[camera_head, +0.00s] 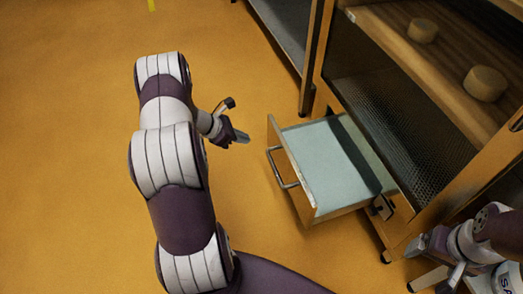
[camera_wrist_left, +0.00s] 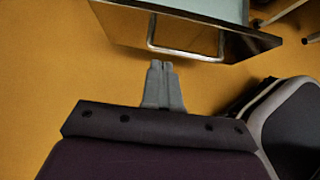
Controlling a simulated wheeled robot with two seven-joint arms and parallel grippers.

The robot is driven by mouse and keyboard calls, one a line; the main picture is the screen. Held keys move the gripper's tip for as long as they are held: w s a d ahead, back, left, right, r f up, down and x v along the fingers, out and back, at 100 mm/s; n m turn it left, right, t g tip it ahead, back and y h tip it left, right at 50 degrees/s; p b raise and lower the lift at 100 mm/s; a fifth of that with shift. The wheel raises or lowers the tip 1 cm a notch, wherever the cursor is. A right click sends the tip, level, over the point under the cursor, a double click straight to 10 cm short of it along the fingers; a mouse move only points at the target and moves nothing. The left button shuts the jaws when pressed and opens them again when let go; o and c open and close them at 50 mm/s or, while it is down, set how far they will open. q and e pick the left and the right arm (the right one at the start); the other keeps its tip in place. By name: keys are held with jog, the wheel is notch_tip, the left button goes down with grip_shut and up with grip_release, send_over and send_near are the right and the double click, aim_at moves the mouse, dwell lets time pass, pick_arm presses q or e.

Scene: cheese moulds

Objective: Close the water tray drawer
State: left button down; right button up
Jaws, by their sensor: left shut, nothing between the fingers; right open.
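The water tray drawer (camera_head: 325,165) is pulled out of the lower part of the wooden cabinet, with a pale, empty-looking inside. Its bar handle (camera_head: 283,168) is on the front panel. In the left wrist view the drawer front (camera_wrist_left: 260,45) and the handle (camera_wrist_left: 187,50) are ahead of the fingers. My left gripper (camera_head: 243,137) is shut and empty, left of the drawer front and apart from it; its closed fingers show in the wrist view (camera_wrist_left: 161,66). My right gripper (camera_head: 432,283) is open at the lower right, beside the cabinet.
The cabinet (camera_head: 335,30) has a mesh panel (camera_head: 425,150) above the drawer and a wooden shelf with cheeses (camera_head: 485,83). Another rack (camera_head: 285,30) stands behind it. The orange floor (camera_head: 70,150) left of the drawer is clear.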

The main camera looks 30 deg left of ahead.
pick_arm(q)
jog(key=b+x, duration=0.1)
jog(key=x, duration=0.2)
jog(key=r+b+x, duration=0.1)
jog(key=b+x, duration=0.1)
jog(key=x, duration=0.2)
jog(key=w+d+b+x, duration=0.1)
jog(key=b+x, duration=0.1)
jog(key=x, duration=0.2)
jog(key=shift+w+d+r, duration=0.15)
jog(key=shift+w+d, duration=0.1)
jog(key=shift+w+d+r+b, duration=0.15)
jog(key=shift+w+d+b, duration=0.1)
jog(key=shift+w+b, duration=0.05)
pick_arm(e)
notch_tip(320, 180, down, 6)
jog(key=shift+r, duration=0.1)
